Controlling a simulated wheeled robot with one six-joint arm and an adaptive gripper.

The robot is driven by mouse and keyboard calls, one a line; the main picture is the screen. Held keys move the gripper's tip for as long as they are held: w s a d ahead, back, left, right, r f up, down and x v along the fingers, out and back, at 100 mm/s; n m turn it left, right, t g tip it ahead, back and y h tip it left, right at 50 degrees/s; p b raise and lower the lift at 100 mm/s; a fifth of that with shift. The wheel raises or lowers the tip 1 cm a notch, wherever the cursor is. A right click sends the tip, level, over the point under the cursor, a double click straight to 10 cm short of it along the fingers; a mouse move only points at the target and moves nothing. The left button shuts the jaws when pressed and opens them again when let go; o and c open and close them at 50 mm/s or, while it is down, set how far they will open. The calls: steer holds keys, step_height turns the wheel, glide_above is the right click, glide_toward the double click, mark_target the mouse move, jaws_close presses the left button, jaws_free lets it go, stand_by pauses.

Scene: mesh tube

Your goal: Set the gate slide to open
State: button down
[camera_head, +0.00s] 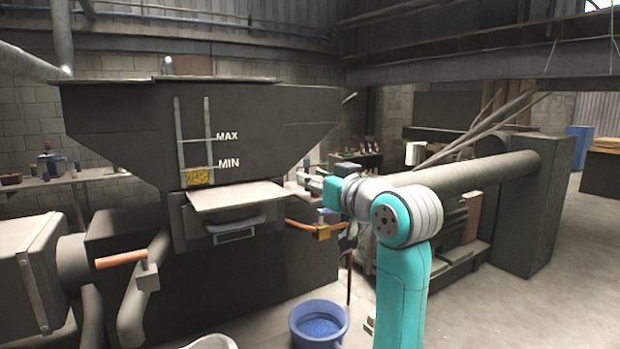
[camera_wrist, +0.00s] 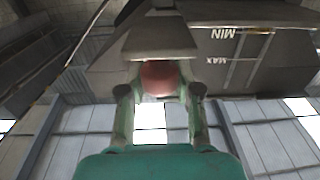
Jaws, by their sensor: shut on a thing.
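The gate slide (camera_head: 237,197) is a flat, pale grey plate sticking out of the neck below the dark hopper (camera_head: 120,125). In the wrist view the picture is upside down, and a grey tapering plate (camera_wrist: 150,40), which looks like the slide, fills the top middle. A dull red knob (camera_wrist: 158,78) sits at its near edge. My gripper (camera_wrist: 159,86) has a finger on each side of this knob and is shut on it. In the head view my gripper (camera_head: 314,184) is at the right of the slide, small, and its grip on the knob cannot be made out.
An orange-handled lever (camera_head: 120,259) sits at left. An orange pipe with a yellow fitting (camera_head: 322,232) runs below my gripper. A blue tub (camera_head: 318,328) stands on the floor below. A thick horizontal pipe (camera_head: 470,175) lies behind my arm. Open floor (camera_head: 540,310) is at right.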

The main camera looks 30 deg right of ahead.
steer(key=c, duration=0.8)
jaws_free()
steer(key=shift+o, duration=0.2)
steer(key=s, duration=1.2)
